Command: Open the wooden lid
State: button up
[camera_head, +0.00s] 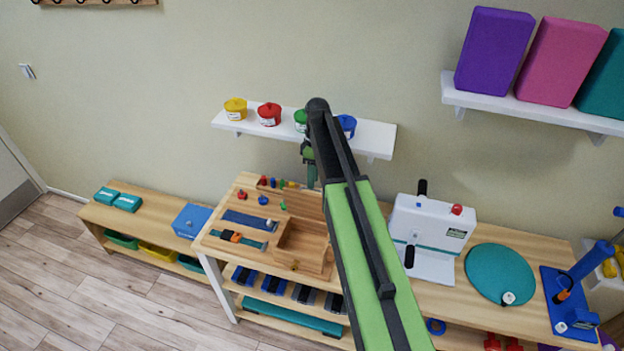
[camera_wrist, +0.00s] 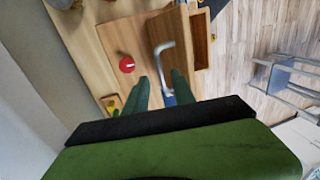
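The wooden box (camera_head: 301,252) stands on the wooden table, and its inside shows in the head view. The wooden lid (camera_head: 309,208) appears raised at the box's back edge, partly hidden by my arm. In the wrist view the lid (camera_wrist: 172,25) carries a bent metal handle (camera_wrist: 164,62), with the box opening (camera_wrist: 201,48) beside it. My gripper (camera_wrist: 160,78) has its two green fingers apart, near the handle's end. I cannot tell whether they touch it. In the head view my gripper (camera_head: 311,178) is above the table's back edge, behind the lid.
A red knob (camera_wrist: 126,65) sits beside the lid. A blue strip (camera_head: 249,219) lies left of the box. A shelf with several coloured pots (camera_head: 269,114) is on the wall close to my arm. A white device (camera_head: 430,235) stands to the right.

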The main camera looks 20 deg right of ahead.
notch_tip(320, 180, up, 13)
jog(key=w+d+p, duration=0.1)
jog(key=w+p, duration=0.1)
jog(key=p, duration=0.9)
jog(key=shift+d, duration=0.3)
jog(key=shift+f, duration=0.1)
jog(key=shift+c, duration=0.4)
